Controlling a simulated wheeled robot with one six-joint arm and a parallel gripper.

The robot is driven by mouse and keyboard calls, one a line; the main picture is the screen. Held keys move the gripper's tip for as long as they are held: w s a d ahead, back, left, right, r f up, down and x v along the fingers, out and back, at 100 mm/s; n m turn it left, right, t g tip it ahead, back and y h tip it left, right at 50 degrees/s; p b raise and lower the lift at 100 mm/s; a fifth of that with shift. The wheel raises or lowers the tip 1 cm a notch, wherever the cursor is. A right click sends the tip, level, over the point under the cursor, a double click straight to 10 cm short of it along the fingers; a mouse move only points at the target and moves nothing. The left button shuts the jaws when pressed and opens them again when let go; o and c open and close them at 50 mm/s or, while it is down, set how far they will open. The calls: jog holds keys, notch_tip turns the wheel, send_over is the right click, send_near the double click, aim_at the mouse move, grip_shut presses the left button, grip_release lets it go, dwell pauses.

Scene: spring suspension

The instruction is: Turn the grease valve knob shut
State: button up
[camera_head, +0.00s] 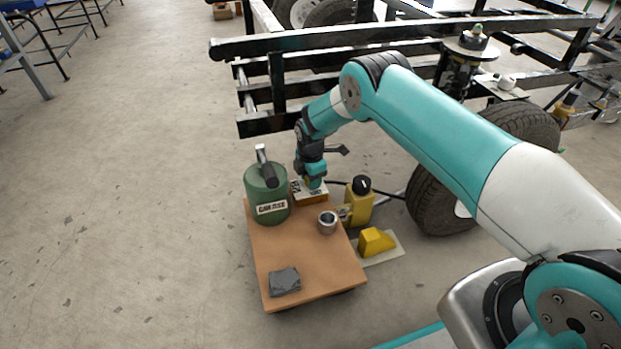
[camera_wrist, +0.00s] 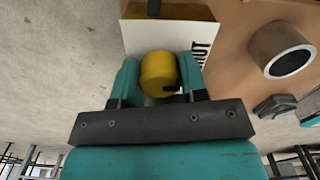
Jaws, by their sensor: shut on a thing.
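The yellow valve knob (camera_wrist: 157,70) shows in the wrist view between the two teal fingers of my gripper (camera_wrist: 160,82), which is shut on it. A small dark mark on the knob's lower right edge points to the right. The knob is on a pale panel (camera_wrist: 136,38) with partly hidden black letters ending in "UT" to its right. In the head view my gripper (camera_head: 313,184) reaches down onto the white-topped valve block (camera_head: 310,198) at the back of a wooden cart top. There the knob is hidden.
A green can (camera_head: 262,205) stands close left of the block. A metal cup (camera_head: 327,222) stands in front, and a grey rag (camera_head: 284,281) lies near the cart top's (camera_head: 292,254) front. A yellow container (camera_head: 358,207) and a yellow wedge (camera_head: 375,241) are right. A black frame (camera_head: 320,50) rises behind.

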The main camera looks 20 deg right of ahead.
jog(key=o, duration=0.9)
notch_tip(320, 180, up, 17)
jog(key=p, duration=0.8)
jog(key=shift+r, duration=0.2)
jog(key=shift+r, duration=0.1)
